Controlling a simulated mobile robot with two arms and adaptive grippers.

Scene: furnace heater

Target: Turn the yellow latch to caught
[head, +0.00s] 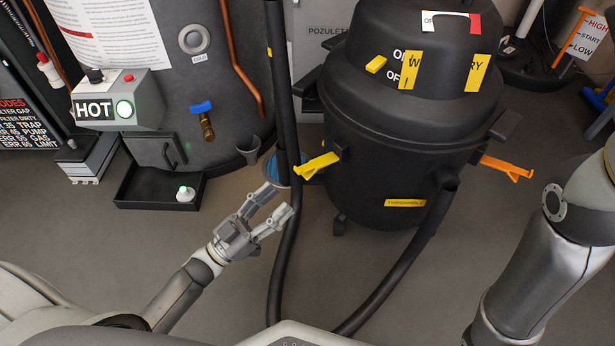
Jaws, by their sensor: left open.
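The yellow latch (318,165) is on the left side of the black shop vacuum (385,130). It sticks out to the left, tilted down away from the drum. Its free end is close to the black hose. An orange latch (507,167) sticks out on the vacuum's right side. My left gripper (280,202) is open and empty, below and to the left of the yellow latch, apart from it. The fingers point up and right. My right arm comes in at the right edge, but its gripper is out of the picture.
The black hose (279,270) runs upright between my left gripper and the vacuum. A grey heater tank (205,75) with a HOT box (122,100) stands at the back left. A black tray (150,192) lies on the floor before it. The floor in front is mostly clear.

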